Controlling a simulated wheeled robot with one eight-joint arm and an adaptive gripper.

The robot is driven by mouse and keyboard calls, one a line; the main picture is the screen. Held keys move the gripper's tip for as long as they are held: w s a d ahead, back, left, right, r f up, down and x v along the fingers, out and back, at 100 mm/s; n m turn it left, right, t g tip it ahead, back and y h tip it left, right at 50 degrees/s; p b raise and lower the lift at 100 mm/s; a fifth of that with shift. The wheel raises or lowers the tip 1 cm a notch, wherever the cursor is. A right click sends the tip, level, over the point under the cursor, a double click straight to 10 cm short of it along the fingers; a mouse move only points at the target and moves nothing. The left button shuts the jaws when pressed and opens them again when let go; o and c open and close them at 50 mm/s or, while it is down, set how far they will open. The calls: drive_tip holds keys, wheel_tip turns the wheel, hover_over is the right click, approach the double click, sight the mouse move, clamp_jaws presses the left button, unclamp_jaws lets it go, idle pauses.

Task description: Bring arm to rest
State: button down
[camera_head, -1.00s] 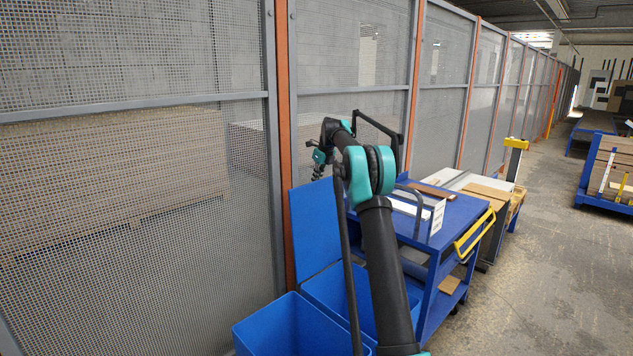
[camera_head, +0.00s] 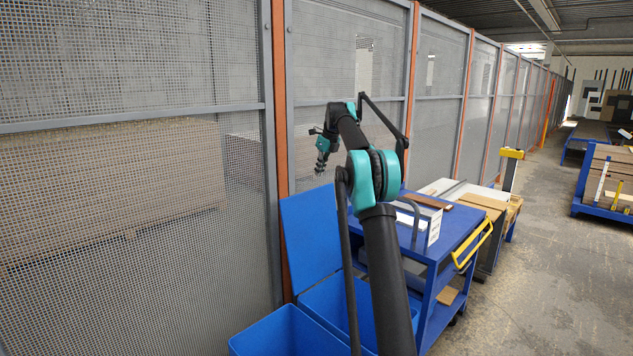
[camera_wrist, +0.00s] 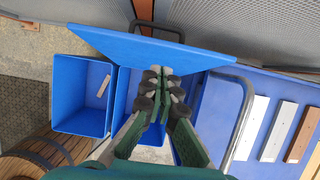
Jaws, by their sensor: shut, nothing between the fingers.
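My gripper (camera_head: 321,164) hangs at the end of my raised arm, left of the blue cart and above the blue bins in the head view. In the wrist view my gripper (camera_wrist: 162,82) points down with its fingers together and nothing between them. Below it are a blue bin (camera_wrist: 122,95) and an upright blue panel (camera_wrist: 150,45). The panel (camera_head: 311,236) also shows in the head view, against the fence side.
A blue cart (camera_head: 470,216) with a yellow handle (camera_head: 473,244) carries boards, including a brown one (camera_wrist: 302,135). A second blue bin (camera_wrist: 75,118) holds a small light piece (camera_wrist: 104,86). A mesh fence (camera_head: 130,180) runs along the left.

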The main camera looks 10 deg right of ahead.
drive_tip(key=s+f+n+h, duration=0.1)
drive_tip(key=s+f+n, duration=0.8)
drive_tip(key=s, duration=1)
drive_tip(key=s+f+n, duration=0.9)
drive_tip(key=s+n, duration=0.1)
drive_tip(key=s, duration=1)
drive_tip(key=s+f+n+h, duration=0.1)
drive_tip(key=s+f+n, duration=0.9)
drive_tip(key=s, duration=1)
drive_tip(key=shift+t+h, duration=0.3)
drive_tip(key=shift+t, duration=0.1)
